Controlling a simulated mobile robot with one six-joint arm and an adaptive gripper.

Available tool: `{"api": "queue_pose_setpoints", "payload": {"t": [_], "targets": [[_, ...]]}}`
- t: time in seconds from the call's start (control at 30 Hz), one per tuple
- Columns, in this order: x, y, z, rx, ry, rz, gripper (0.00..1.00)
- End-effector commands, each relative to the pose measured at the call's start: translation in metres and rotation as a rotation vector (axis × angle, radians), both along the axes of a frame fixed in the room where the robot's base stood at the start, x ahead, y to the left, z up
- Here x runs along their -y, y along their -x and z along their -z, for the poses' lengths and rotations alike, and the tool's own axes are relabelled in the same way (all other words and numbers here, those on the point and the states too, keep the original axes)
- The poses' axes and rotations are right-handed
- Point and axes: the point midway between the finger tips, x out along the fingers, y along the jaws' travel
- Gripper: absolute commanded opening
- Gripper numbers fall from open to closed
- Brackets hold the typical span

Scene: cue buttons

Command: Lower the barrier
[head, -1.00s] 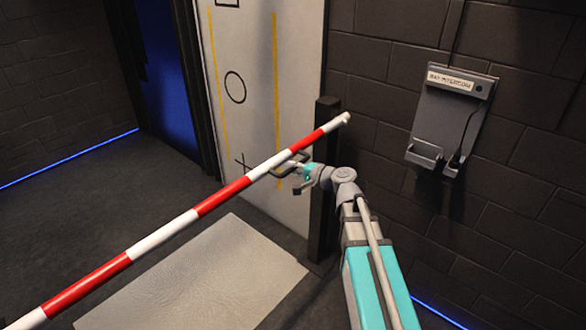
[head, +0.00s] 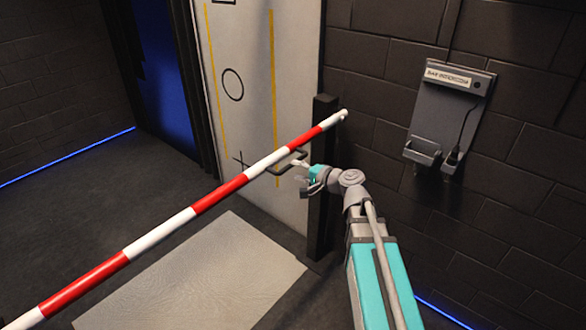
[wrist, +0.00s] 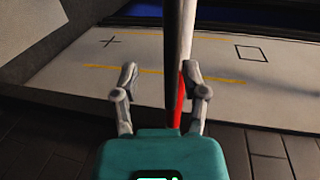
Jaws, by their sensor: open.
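The red-and-white striped barrier pole (head: 205,198) slants from the lower left up to its white tip near the dark post (head: 322,190) in the head view. My gripper (head: 290,165) is at the underside of the pole near that end, fingers open. A dark loop beside the fingers is too small to tell as finger or handle. In the wrist view my gripper (wrist: 160,82) has its fingers spread. The pole (wrist: 186,50) shows beyond them, nearer the right finger, with a dark upright bar beside it. Whether anything touches is unclear.
A white panel (head: 235,130) with black symbols and yellow lines stands behind the pole. A grey wall unit (head: 450,105) with a cord hangs on the brick wall to the right. A pale mat (head: 200,280) lies on the floor below the pole.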

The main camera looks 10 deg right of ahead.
Motion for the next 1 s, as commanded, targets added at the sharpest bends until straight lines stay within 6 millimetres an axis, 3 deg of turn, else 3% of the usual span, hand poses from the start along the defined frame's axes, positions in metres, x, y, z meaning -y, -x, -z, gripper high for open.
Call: {"api": "queue_pose_setpoints", "payload": {"t": [0.53,1.0], "targets": [[0.054,0.059,0.0,-0.001,-0.001,0.0,0.57],[0.071,0.075,0.0,-0.001,-0.001,-0.002,0.57]]}}
